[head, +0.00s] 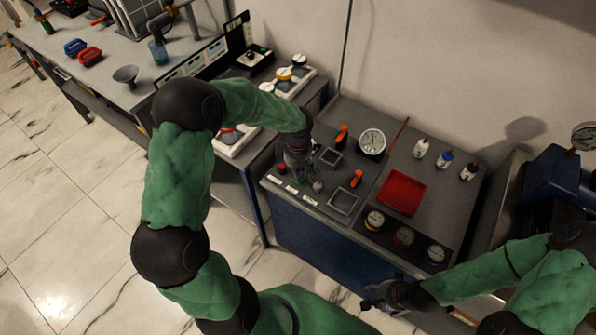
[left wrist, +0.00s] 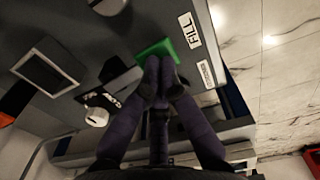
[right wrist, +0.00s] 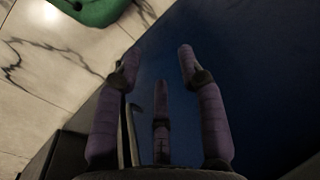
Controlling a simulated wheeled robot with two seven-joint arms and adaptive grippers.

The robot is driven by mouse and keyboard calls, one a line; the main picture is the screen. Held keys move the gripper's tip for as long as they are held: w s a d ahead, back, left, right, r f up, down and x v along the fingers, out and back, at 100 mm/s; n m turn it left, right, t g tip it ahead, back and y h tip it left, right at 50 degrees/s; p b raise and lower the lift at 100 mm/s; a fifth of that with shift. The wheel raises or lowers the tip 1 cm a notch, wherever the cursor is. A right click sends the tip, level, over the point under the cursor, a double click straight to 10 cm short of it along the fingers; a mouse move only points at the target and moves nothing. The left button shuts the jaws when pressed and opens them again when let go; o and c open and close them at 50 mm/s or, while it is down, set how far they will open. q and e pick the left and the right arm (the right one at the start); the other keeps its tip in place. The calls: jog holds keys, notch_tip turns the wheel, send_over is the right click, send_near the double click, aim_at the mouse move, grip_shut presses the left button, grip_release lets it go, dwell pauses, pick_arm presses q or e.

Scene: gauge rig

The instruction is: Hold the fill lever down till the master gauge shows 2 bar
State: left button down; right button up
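The master gauge (head: 372,141) is a round white dial at the back of the blue bench; its reading is too small to tell. The green fill lever (left wrist: 154,50) lies beside the FILL label (left wrist: 190,30) in the left wrist view. My left gripper (left wrist: 161,78) has its fingers together at the green lever's near edge, partly covering it; I cannot tell whether they press on it. In the head view my left gripper (head: 300,175) is over the bench's front left corner. My right gripper (right wrist: 157,65) is open and empty, low in front of the bench's blue side.
The bench carries orange levers (head: 356,178), a red tray (head: 402,192), small bottles (head: 445,160) and several smaller gauges (head: 404,237). A side table (head: 110,65) with tools stands at the left. A blue machine (head: 556,185) stands at the right.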

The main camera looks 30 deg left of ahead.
pick_arm(q)
jog(key=shift+r, duration=0.1)
pick_arm(e)
jog(key=shift+r, duration=0.1)
dwell(0.3)
pick_arm(q)
jog(key=shift+r+p, duration=0.45)
jog(key=shift+r, duration=0.25)
pick_arm(e)
jog(key=shift+r, duration=0.35)
pick_arm(q)
jog(key=shift+r, duration=0.1)
jog(key=shift+r, duration=0.25)
notch_tip(320, 180, up, 13)
jog(key=p, duration=0.5)
jog(key=shift+r, duration=0.15)
pick_arm(e)
jog(key=v, duration=0.5)
jog(key=shift+s+r, duration=0.15)
jog(key=shift+r, duration=0.2)
jog(key=shift+s, duration=0.1)
